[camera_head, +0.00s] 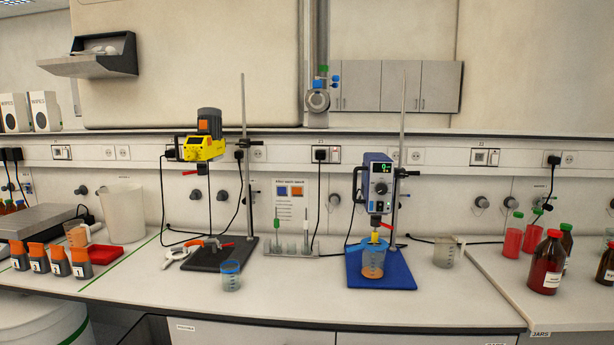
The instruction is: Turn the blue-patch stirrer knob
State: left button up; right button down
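A blue and grey overhead stirrer (378,178) hangs on a stand right of the middle of the bench, over a blue base plate (402,282). Neither of my grippers is in view.
A beaker with a blue rim (231,277) stands near the bench front, left of the blue plate. A rack (291,249) and a sign with blue and orange patches (290,204) stand between the stirrers.

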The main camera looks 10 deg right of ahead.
aim_at(381, 189)
jog(key=u, duration=0.2)
jog(key=i, duration=0.8)
jog(key=z, duration=0.75)
jog(key=i, duration=0.55)
jog(key=z, duration=0.6)
